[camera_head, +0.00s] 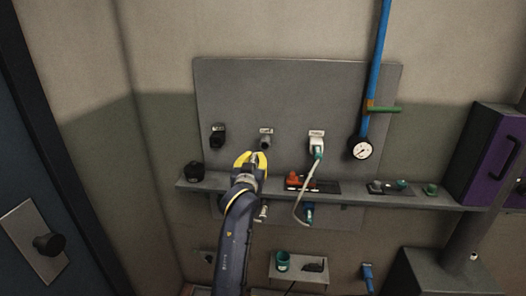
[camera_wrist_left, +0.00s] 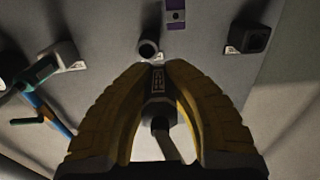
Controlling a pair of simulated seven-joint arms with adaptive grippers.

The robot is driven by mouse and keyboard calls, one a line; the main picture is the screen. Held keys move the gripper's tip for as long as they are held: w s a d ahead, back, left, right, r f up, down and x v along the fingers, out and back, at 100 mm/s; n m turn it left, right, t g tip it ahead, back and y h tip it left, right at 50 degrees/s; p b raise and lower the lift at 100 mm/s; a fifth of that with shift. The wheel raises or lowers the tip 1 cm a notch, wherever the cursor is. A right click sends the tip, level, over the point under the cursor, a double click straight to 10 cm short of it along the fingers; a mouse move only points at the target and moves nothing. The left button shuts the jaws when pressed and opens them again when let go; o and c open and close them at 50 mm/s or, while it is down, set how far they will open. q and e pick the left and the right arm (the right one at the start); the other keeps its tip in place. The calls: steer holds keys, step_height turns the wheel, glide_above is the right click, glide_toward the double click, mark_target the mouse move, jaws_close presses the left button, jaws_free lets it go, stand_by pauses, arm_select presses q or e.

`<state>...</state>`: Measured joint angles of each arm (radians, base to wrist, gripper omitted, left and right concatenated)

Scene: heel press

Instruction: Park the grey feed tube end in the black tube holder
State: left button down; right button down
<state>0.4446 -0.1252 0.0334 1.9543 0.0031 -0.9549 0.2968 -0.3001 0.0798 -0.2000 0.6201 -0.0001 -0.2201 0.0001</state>
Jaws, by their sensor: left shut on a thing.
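The black tube holder (camera_head: 217,137) is on the left part of the grey wall panel. It also shows at upper right in the left wrist view (camera_wrist_left: 250,37). My left gripper (camera_head: 252,158) has its yellow fingers in front of the panel, below and right of the holder and apart from it. In the wrist view its fingers (camera_wrist_left: 156,78) are closed around the grey feed tube end (camera_wrist_left: 158,112), with grey tube running back between them. A grey port (camera_wrist_left: 148,49) with a dark opening is just beyond the fingertips. My right gripper is not in view.
A white port (camera_head: 317,138) with a teal plug and pale hose is on the right of the panel. A gauge (camera_head: 361,148) hangs on a blue pipe. A narrow shelf (camera_head: 415,200) below carries a red valve (camera_head: 299,181) and a black knob (camera_head: 193,171).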

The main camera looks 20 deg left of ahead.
arm_select(q)
glide_toward(216, 141)
steer(key=shift+s+d, duration=0.15)
steer(key=shift+s, duration=0.65)
stand_by(1.1)
steer(key=shift+w, duration=0.15)
stand_by(0.3)
steer(key=shift+w+a, duration=0.15)
steer(key=shift+w, duration=0.95)
steer(key=shift+w+a, duration=0.2)
steer(key=shift+w, duration=0.95)
steer(key=shift+w+a, duration=0.1)
steer(key=shift+w, duration=0.6)
steer(key=shift+w+a, duration=0.15)
steer(key=shift+w, duration=0.6)
stand_by(0.9)
steer(key=c, duration=1.4)
jaws_free()
